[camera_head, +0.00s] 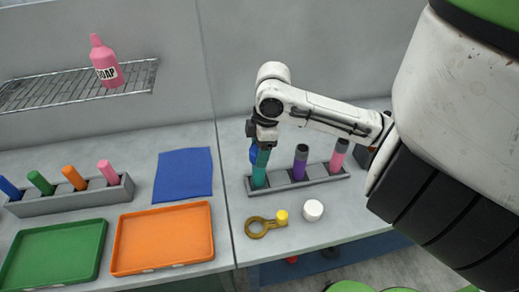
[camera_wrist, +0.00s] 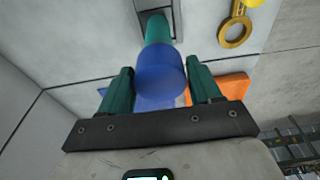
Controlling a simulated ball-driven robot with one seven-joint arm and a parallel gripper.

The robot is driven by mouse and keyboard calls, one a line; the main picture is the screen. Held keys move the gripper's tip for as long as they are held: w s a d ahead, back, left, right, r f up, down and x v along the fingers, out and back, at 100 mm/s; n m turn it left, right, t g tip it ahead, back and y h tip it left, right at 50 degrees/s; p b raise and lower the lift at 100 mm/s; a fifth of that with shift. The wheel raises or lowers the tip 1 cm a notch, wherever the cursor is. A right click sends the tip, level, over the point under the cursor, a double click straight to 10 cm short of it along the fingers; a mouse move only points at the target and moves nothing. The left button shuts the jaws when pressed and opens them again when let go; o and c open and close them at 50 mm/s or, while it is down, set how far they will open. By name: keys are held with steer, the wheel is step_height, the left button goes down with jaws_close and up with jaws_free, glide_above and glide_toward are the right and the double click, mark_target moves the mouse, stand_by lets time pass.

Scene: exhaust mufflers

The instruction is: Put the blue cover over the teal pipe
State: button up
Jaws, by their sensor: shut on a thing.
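My gripper (camera_wrist: 161,84) has green fingers and is shut on the blue cover (camera_wrist: 158,72), a round cylinder. In the head view the cover (camera_head: 253,154) shows partly beside my fingers, above the rack's left end. The teal pipe (camera_head: 259,177) stands upright in the leftmost slot of the grey rack (camera_head: 322,176). In the wrist view the teal pipe (camera_wrist: 158,28) runs from its slot to the cover's edge, roughly in line with it. The cover hides the pipe's end, so I cannot tell whether it is around the pipe or just above it.
Purple (camera_head: 299,167) and pink (camera_head: 338,158) pipes with dark tops stand farther right in the rack. A brass ring tool (camera_head: 256,232), a yellow piece (camera_head: 281,217) and a white round piece (camera_head: 313,210) lie in front. A blue mat (camera_head: 183,174) and an orange tray (camera_head: 163,239) are left.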

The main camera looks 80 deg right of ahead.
steer(key=shift+f+b, duration=0.7)
steer(key=shift+f, duration=0.2)
stand_by(0.5)
steer(key=o, duration=1)
steer(key=shift+o, duration=0.2)
steer(key=shift+r, duration=0.1)
steer(key=r, duration=0.3)
steer(key=s+r, duration=0.1)
steer(key=r, duration=0.6)
steer(key=shift+s+d+r, duration=0.2)
steer(key=shift+d+r, duration=0.1)
